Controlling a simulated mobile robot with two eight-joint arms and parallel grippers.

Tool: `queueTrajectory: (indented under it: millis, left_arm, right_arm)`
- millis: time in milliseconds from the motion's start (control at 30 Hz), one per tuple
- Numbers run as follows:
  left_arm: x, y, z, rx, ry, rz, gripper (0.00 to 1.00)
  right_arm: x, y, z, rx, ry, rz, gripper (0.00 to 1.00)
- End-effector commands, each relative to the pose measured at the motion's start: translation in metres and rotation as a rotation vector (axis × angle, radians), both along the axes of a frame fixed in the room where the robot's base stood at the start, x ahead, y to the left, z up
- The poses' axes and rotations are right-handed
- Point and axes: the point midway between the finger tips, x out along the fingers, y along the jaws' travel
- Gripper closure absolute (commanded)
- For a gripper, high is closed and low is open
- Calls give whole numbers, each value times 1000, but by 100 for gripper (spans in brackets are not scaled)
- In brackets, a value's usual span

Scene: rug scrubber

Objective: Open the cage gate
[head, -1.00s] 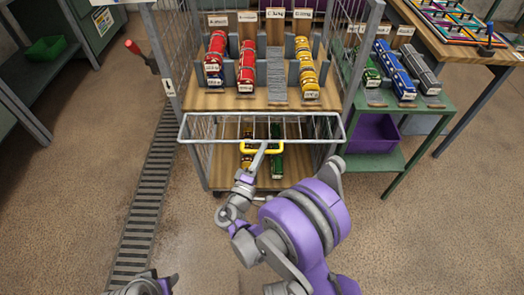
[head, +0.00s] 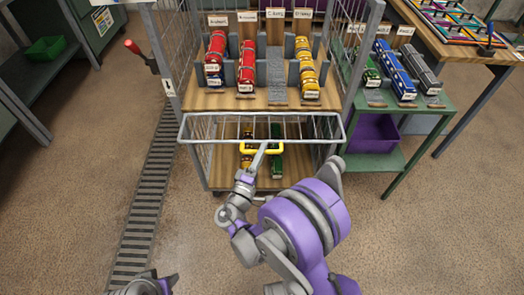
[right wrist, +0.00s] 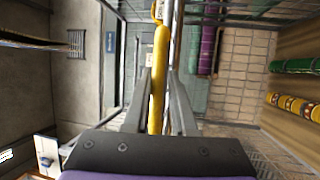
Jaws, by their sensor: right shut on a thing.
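The cage gate (head: 205,128) is a grey wire panel across the front of the cage cart, about level with the gap between its shelves. A yellow handle (head: 248,150) sits on the middle of the gate. My right gripper (head: 261,149) is at that handle, with the arm reaching up from below. In the right wrist view the yellow handle (right wrist: 159,75) runs between the two grey fingers (right wrist: 158,105), which are closed on it.
A green side table (head: 400,125) with a purple bin (head: 372,134) stands at right. A red-handled lever (head: 133,48) projects at left. The floor in front is clear.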

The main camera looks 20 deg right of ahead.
Motion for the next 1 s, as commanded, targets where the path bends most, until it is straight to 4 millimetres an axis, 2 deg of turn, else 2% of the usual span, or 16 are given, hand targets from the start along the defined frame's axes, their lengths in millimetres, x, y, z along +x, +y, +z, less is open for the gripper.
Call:
queueTrajectory:
  millis: [467,567,733,1000]
  left_arm:
    - [0,0,0,0,0,0,50]
    - [-1,0,5,0,-1,0,50]
    - [-3,0,21,0,-6,0,50]
    - [-3,0,20,0,-6,0,50]
  right_arm:
    - [0,0,2,-5,-3,-1,100]
    - [0,0,9,-4,-4,-1,100]
    - [3,-1,35,-4,-4,-1,100]
    - [4,-1,33,-3,-2,0,100]
